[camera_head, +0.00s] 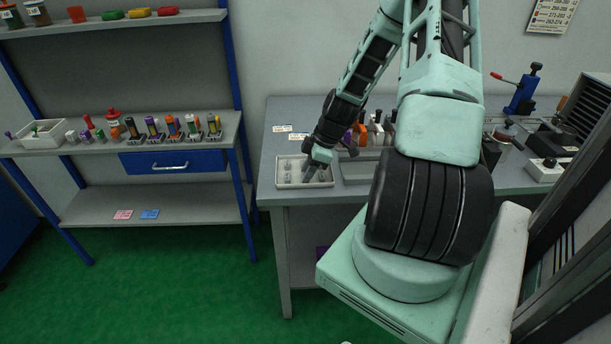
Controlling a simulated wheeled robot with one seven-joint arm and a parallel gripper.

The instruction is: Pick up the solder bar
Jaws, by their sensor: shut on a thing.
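My gripper (313,169) reaches down into a small pale tray (304,186) at the left front of the grey workbench. The tray holds small grey pieces in what look like compartments. The gripper is shut on a small grey piece, which I take to be the solder bar. The fingers and the tray's contents are small here, and the bar's outline cannot be told apart clearly from them. I cannot tell whether the bar still touches the tray floor.
A shallow grey tray (354,179) lies right of the pale tray. Several bottles and tools (375,125) stand behind, partly hidden by my arm. A blue hand press (524,92) stands at the back right. A blue-framed shelf (180,162) stands left, across a gap of green floor.

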